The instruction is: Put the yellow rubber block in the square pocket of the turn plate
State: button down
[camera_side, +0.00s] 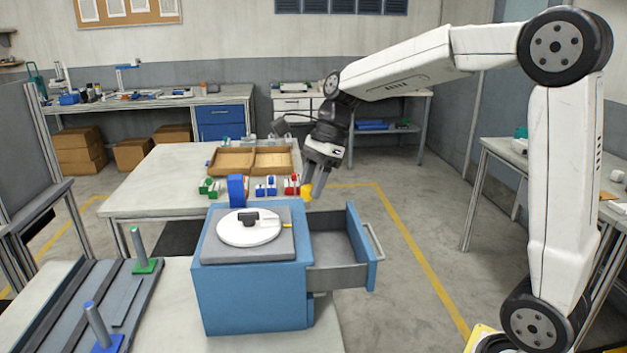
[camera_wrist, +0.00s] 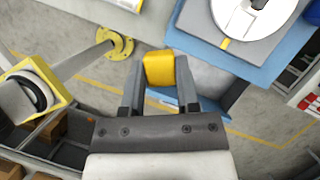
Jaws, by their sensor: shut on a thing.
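My gripper (camera_side: 315,185) is shut on the yellow rubber block (camera_side: 306,192) and holds it in the air, right of and above the blue cabinet. In the wrist view the block (camera_wrist: 159,68) sits between both fingertips. The white round turn plate (camera_side: 249,229) lies on a grey slab on top of the blue cabinet, with a dark piece on it. It also shows at the top of the wrist view (camera_wrist: 236,22), partly cut off. I cannot make out the square pocket clearly.
The blue cabinet (camera_side: 252,294) has its drawer (camera_side: 337,246) pulled open to the right, below my gripper. A blue upright block (camera_side: 236,191) stands behind the plate. A wooden tray (camera_side: 250,161) and several coloured pieces lie on the table behind. Racks with posts (camera_side: 140,249) stand at left.

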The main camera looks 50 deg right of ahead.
jog(key=r+m, duration=0.1)
jog(key=m, duration=0.1)
jog(key=r+m+t, duration=0.1)
jog(key=m, duration=0.1)
jog(key=r+m+t+h, duration=0.1)
jog(key=shift+s+d+r+m, duration=0.1)
jog(key=shift+s+d+m, duration=0.25)
jog(key=shift+d+m, duration=0.05)
jog(key=w+f, duration=0.4)
jog(key=w, duration=0.5)
send_near(264, 223)
jog(key=shift+w+a+r, duration=0.1)
jog(key=shift+a+r, duration=0.05)
jog(key=shift+a, duration=0.75)
jog(key=shift+w+f, duration=0.35)
jog(key=shift+f, duration=0.05)
jog(key=shift+w+f, duration=0.2)
jog(key=shift+f, duration=1.6)
jog(key=shift+f, duration=0.6)
